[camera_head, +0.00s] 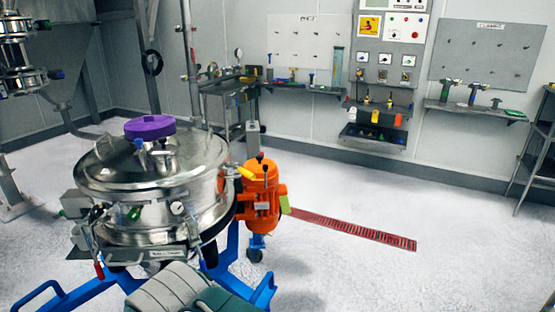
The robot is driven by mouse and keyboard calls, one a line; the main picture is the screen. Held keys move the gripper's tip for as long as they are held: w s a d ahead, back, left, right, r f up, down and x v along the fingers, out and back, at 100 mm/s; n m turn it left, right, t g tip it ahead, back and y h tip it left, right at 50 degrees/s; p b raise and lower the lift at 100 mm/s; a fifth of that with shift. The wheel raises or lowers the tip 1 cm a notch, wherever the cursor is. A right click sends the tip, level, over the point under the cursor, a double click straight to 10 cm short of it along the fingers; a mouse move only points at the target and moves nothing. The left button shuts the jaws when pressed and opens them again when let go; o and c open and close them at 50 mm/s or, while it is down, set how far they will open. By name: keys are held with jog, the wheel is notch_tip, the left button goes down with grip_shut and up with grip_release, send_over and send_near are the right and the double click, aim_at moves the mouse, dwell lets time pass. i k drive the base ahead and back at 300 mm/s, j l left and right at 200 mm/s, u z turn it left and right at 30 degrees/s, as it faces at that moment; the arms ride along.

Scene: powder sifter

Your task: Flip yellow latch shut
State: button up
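The powder sifter (205,205) is a round steel drum with a domed lid (105,170), standing at the left on a blue wheeled frame. The lid lies on the drum. A small yellow latch (246,173) sticks out at the drum's right rim, just left of the orange motor's top. It is too small to tell whether it is open or shut. My gripper is not in view. Grey and dark green rounded parts at the bottom edge seem to be my own body.
An orange motor (262,200) stands at the sifter's right, close to the latch. A purple cap (150,126) sits on the lid. Blue frame legs (262,292) reach toward the front. The white floor to the right is clear, with a red grate (355,229) in it.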

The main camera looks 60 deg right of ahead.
aim_at(247, 175)
jog(key=k+l+z, duration=0.1)
jog(key=l+z, duration=0.15)
jog(key=l, duration=1.85)
jog(key=i+l, duration=0.1)
jog(key=l, duration=0.25)
jog(key=i+l, duration=0.1)
jog(key=l, duration=0.25)
jog(key=i+l, duration=0.1)
jog(key=l, duration=0.25)
jog(key=i+l, duration=0.15)
jog(key=l, duration=0.25)
jog(key=i+l, duration=0.1)
jog(key=l, duration=0.25)
